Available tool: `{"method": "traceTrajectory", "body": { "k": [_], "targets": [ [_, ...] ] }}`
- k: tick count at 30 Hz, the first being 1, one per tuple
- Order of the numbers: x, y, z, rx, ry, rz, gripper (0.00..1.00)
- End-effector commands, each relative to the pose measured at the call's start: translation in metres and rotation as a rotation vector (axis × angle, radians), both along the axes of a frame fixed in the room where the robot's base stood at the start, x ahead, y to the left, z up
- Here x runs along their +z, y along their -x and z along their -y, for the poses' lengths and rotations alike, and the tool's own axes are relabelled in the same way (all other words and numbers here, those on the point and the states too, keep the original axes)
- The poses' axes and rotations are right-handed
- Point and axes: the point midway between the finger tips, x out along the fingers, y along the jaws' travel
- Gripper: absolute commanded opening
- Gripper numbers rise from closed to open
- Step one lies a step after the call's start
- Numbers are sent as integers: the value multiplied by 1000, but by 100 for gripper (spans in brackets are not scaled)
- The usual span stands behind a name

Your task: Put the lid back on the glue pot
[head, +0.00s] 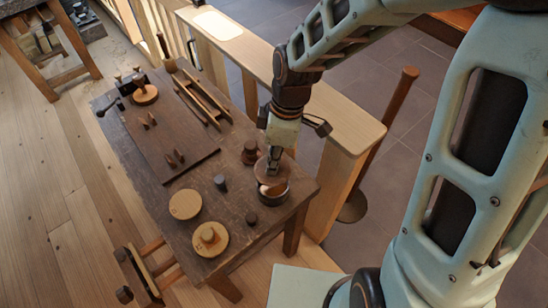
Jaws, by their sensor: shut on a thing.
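My gripper (273,158) points down over the right end of the dark wooden workbench and is shut on the brown round lid (267,174). The glue pot (273,197), a dark round pot, stands on the bench just below the lid. The lid covers the far part of the pot's mouth in the picture, and a light strip of the inside shows at the near side. I cannot tell whether the lid touches the rim. The lid's grip point is partly hidden by the fingers.
A dark reddish turned piece (250,153) stands close left of the pot. A small grey cup (220,183), a small dark piece (251,218) and two pale wooden discs (185,204) (211,239) are nearby. A pale wooden rail (345,128) runs along the bench's right side.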

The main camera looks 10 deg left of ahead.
Motion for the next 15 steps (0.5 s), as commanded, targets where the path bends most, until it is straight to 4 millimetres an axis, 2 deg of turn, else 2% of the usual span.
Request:
{"method": "traceTrajectory", "body": {
  "k": [9,15],
  "targets": [
    [-35,0,0,0,0,0,0],
    [-50,0,0,0,0,0,0]
  ]
}}
